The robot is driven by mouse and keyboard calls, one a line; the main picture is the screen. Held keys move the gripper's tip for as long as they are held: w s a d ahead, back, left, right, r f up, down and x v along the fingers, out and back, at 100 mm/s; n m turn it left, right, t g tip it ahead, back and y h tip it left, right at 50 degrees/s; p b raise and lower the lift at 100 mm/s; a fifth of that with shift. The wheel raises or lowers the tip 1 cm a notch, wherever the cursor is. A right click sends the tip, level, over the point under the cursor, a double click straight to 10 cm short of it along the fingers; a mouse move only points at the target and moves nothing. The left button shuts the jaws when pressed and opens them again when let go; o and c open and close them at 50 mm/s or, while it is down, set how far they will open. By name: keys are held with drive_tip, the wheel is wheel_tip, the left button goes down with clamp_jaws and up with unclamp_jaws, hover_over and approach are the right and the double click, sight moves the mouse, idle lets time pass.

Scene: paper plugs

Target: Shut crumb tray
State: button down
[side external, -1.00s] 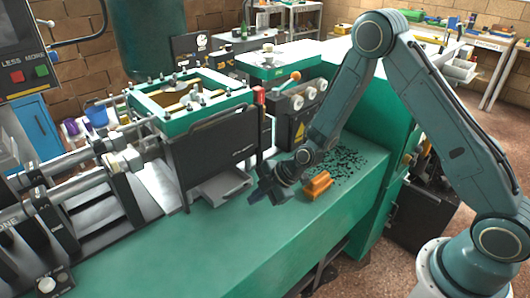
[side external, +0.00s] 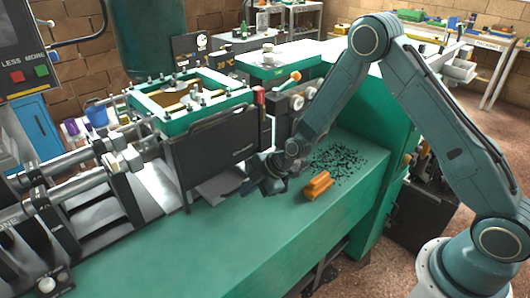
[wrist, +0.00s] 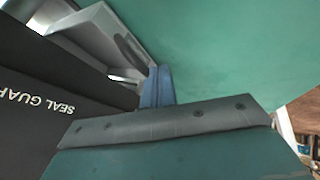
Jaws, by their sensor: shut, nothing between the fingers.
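The crumb tray (side external: 220,187) is a flat grey metal tray sticking out from under the black guard box, low over the green bench. Its front end is partly hidden by my gripper. In the wrist view, the tray (wrist: 88,36) is at the upper left, with a dark slot in its front. My gripper (side external: 258,188) is shut and empty at the tray's front end. Its blue fingers (wrist: 157,86) are right beside the tray's front in the wrist view; I cannot tell whether they touch.
The black seal guard (side external: 218,150) rises directly over the tray; it also shows in the wrist view (wrist: 50,95). An orange block (side external: 318,186) lies on the green bench (side external: 225,245) right of my gripper. Black bits (side external: 340,163) are scattered behind it. The bench front is clear.

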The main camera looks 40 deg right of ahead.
sight(240, 183)
drive_tip(key=shift+w, duration=1.55)
drive_tip(key=shift+s, duration=0.1)
drive_tip(key=shift+s+f, duration=0.15)
drive_tip(key=shift+s, duration=0.75)
drive_tip(key=shift+s+f, duration=0.2)
drive_tip(key=shift+s, duration=0.85)
drive_tip(key=v, duration=1)
drive_tip(key=shift+s, duration=0.1)
